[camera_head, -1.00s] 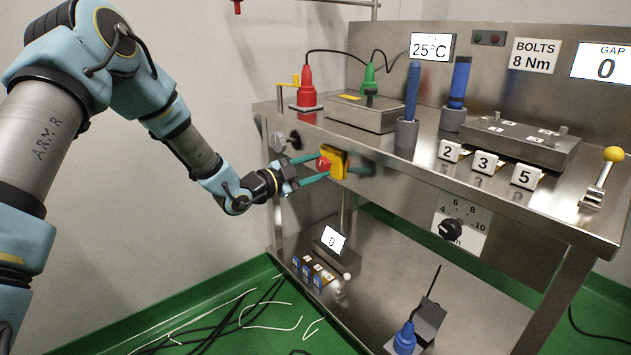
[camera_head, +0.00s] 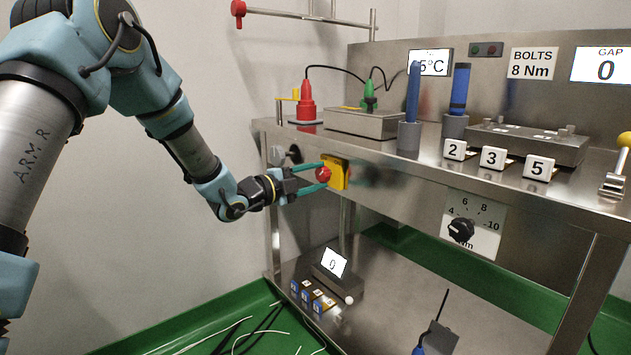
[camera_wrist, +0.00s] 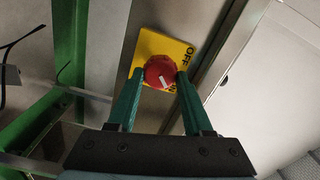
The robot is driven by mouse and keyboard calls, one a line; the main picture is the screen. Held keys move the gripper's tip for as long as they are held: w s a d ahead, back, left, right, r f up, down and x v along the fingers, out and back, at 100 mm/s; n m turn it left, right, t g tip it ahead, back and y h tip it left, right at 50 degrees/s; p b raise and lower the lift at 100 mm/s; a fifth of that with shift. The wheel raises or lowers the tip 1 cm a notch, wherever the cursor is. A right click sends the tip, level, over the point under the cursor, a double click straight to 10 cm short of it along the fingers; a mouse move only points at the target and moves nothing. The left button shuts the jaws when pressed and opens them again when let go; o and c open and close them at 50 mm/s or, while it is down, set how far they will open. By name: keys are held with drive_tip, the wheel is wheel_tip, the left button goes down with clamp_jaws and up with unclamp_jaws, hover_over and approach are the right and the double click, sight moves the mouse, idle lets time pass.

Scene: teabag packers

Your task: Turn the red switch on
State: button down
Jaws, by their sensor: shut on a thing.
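The red switch (camera_head: 323,174) is a round knob on a yellow plate (camera_head: 339,172) fixed to the front edge of the steel bench. In the wrist view the red knob (camera_wrist: 160,71) has a white pointer mark, and the yellow plate (camera_wrist: 150,43) shows "OFF" at its upper right. The other label is partly hidden by a finger. My gripper (camera_head: 318,176) reaches in from the left. Its two green fingers are shut on the red knob, one on each side, as the wrist view (camera_wrist: 158,80) also shows.
A dial (camera_head: 461,230) is further right. The bench top (camera_head: 385,150) carries red and green plugs, blue-handled tools and numbered blocks. A lower shelf (camera_head: 385,300) holds a small display (camera_head: 332,262).

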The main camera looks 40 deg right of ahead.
drive_tip(key=shift+c, duration=1.5)
unclamp_jaws()
drive_tip(key=shift+a, duration=0.1)
drive_tip(key=a, duration=1)
drive_tip(key=shift+w+a+p, duration=0.3)
drive_tip(key=shift+a+p, duration=0.05)
drive_tip(key=shift+p, duration=0.1)
